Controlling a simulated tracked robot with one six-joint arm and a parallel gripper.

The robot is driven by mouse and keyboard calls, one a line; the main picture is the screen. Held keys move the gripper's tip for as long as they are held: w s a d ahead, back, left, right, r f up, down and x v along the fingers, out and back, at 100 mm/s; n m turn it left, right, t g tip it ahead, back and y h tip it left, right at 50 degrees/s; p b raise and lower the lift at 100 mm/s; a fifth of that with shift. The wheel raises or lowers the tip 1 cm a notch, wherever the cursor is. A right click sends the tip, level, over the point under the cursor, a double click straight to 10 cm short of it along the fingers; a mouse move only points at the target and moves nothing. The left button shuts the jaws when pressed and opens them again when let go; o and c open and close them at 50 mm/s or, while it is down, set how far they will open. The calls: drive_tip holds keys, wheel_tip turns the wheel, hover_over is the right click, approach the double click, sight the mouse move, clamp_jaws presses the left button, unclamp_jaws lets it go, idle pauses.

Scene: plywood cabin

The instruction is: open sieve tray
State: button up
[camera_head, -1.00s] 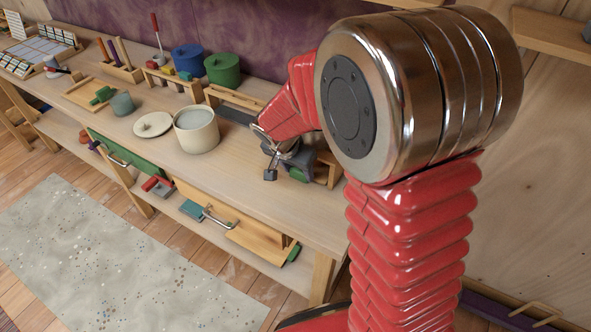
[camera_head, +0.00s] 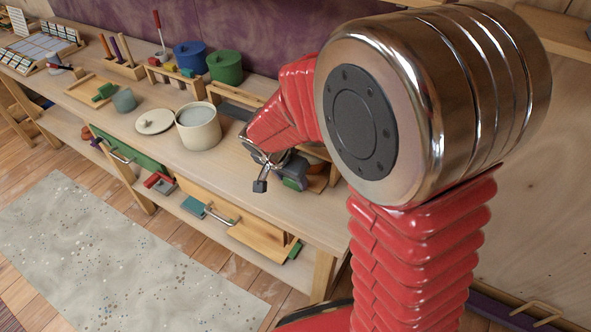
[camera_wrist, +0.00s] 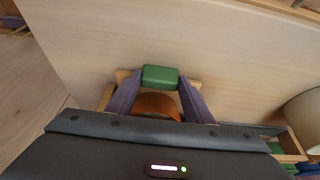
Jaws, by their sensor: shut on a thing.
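The sieve tray shows in the wrist view as a light wooden edge (camera_wrist: 123,76), with a green block handle (camera_wrist: 160,77) at its front. My gripper (camera_wrist: 158,85) has its two fingers on either side of the green handle, shut on it. A rounded orange-brown thing (camera_wrist: 157,104) lies behind the handle, partly hidden by my gripper's body. In the head view my gripper (camera_head: 280,172) is low over the right end of the bench, with the green handle (camera_head: 294,184) partly seen beside it. My arm hides much of the tray there.
The bench top (camera_head: 225,165) is clear in front of my gripper. A cream pot (camera_head: 198,133) and its lid (camera_head: 155,121) stand to the left. Blue (camera_head: 189,58) and green (camera_head: 225,68) lidded pots stand behind. A lower shelf holds a wooden drawer front (camera_head: 262,236).

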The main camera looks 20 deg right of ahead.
drive_tip(key=s+a, duration=0.6)
drive_tip(key=shift+a, duration=0.1)
drive_tip(key=o, duration=1.5)
drive_tip(key=shift+r, duration=0.1)
drive_tip(key=v, duration=1.3)
drive_tip(key=shift+r, duration=0.25)
drive_tip(key=shift+s, duration=0.1)
